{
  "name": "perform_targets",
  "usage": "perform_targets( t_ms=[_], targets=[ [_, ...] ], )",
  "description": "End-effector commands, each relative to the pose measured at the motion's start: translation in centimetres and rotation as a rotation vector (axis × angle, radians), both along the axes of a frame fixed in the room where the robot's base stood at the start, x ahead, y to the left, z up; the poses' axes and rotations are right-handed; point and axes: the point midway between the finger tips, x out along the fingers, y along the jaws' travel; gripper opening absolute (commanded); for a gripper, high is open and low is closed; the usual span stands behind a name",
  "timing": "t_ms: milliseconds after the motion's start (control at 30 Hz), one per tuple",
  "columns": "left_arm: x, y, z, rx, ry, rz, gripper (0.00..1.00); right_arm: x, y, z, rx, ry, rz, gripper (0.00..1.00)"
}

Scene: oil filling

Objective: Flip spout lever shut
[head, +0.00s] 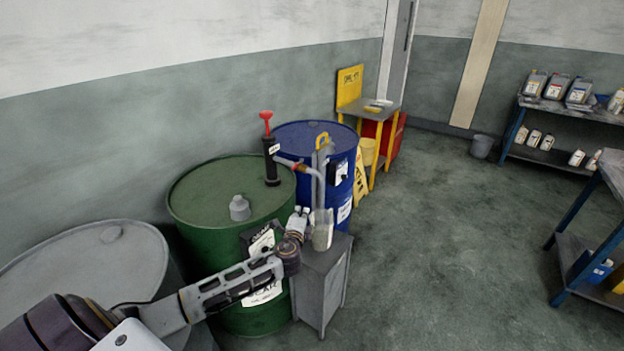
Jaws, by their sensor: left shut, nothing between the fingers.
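A hand pump (271,160) with a black body and a red top handle stands on the green drum (215,195). Its spout (312,170) runs right from the pump and bends down. A small red part (286,162), which looks like the spout lever, sits near the pump end; its exact position is too small to tell. A clear jug (322,232) stands under the spout on a grey cabinet (322,268). My left gripper (301,210) is shut and empty, just left of the jug and below the spout. My right gripper is not in view.
A blue drum (296,133) with a yellow-topped fitting (322,140) stands behind the spout. A grey cap-like container (239,208) sits on the green drum. A grey drum (75,265) is at left. A yellow stand (372,108) is behind. Open floor (430,230) lies to the right.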

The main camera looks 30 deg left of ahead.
Motion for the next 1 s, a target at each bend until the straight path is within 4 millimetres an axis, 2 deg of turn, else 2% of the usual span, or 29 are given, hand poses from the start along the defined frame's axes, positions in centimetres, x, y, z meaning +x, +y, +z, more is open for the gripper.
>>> perform_targets(
  t_ms=[33,100,200,300,767,1000],
  targets=[
    [0.1,-0.5,2.1,0.031,-0.037,-0.009,0.00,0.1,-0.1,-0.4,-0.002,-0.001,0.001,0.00],
    [0.1,-1.0,4.5,0.067,-0.076,-0.017,0.00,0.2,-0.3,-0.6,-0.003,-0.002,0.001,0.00],
    [0.0,-1.7,7.0,0.102,-0.118,-0.025,0.00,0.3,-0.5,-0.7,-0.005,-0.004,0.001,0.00],
    [-0.2,-2.0,8.3,0.118,-0.140,-0.026,0.00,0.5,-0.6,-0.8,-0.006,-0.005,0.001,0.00],
    [-0.1,-2.1,8.6,0.122,-0.145,-0.028,0.00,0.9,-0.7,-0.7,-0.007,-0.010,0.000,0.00],
    [0.7,-1.7,8.8,0.123,-0.146,-0.027,0.00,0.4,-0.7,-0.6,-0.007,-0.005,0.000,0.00]
  ],
)
